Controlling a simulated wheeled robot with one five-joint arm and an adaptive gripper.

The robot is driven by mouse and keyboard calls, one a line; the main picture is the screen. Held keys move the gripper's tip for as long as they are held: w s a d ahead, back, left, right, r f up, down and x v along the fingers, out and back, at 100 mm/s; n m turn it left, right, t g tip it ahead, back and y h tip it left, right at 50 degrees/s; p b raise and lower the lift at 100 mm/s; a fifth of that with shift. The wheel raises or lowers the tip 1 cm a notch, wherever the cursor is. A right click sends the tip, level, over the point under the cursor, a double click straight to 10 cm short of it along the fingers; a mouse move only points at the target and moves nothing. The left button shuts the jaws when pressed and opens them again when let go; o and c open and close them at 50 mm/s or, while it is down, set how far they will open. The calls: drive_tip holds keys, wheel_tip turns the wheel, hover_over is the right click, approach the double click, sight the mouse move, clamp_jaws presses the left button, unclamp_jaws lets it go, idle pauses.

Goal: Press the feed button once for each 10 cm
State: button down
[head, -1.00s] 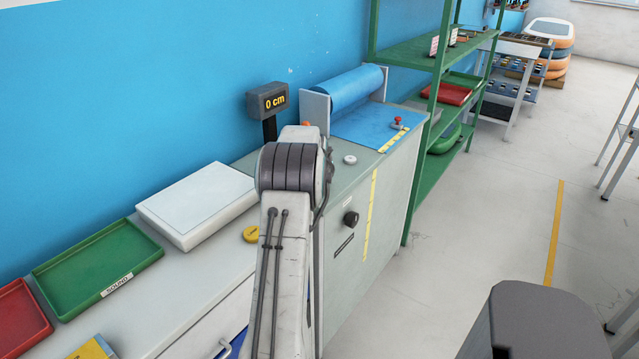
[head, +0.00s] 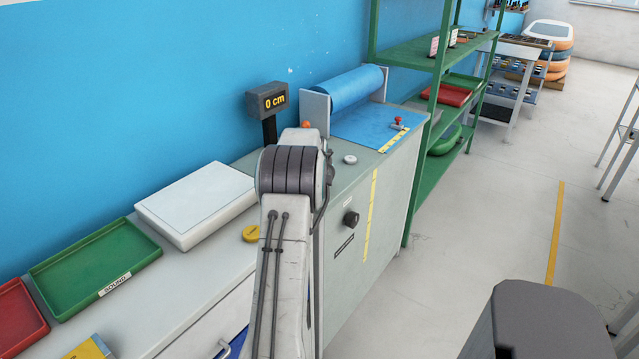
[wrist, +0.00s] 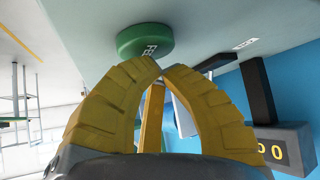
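The green feed button (wrist: 145,40), with part of its lettering showing, is just beyond my fingertips in the wrist view. My gripper (wrist: 160,67) has its two yellow fingers drawn together at the tips, with nothing seen held between them. The tips are close to the button's edge; I cannot tell whether they touch it. In the head view my arm hides the gripper and the green button. The length display (head: 268,101) reads 0 cm; part of it also shows in the wrist view (wrist: 285,150). A blue roll (head: 348,89) feeds a blue sheet (head: 365,127) onto the bench.
A small red-handled part (head: 398,123) sits at the sheet's right edge. A pale round knob (head: 350,160) is on the bench top. A white slab (head: 195,205), a green tray (head: 95,262) and a red tray (head: 20,318) lie left. Green shelving (head: 437,100) stands behind.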

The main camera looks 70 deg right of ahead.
drive_tip(key=shift+f+b, duration=0.45)
drive_tip(key=shift+f, duration=0.1)
idle(0.4)
drive_tip(key=shift+r, duration=0.2)
drive_tip(key=shift+r+p, duration=0.6)
drive_tip(key=shift+r, duration=0.2)
drive_tip(key=shift+r, duration=0.1)
drive_tip(key=shift+r+p, duration=1.65)
drive_tip(key=shift+r, duration=0.75)
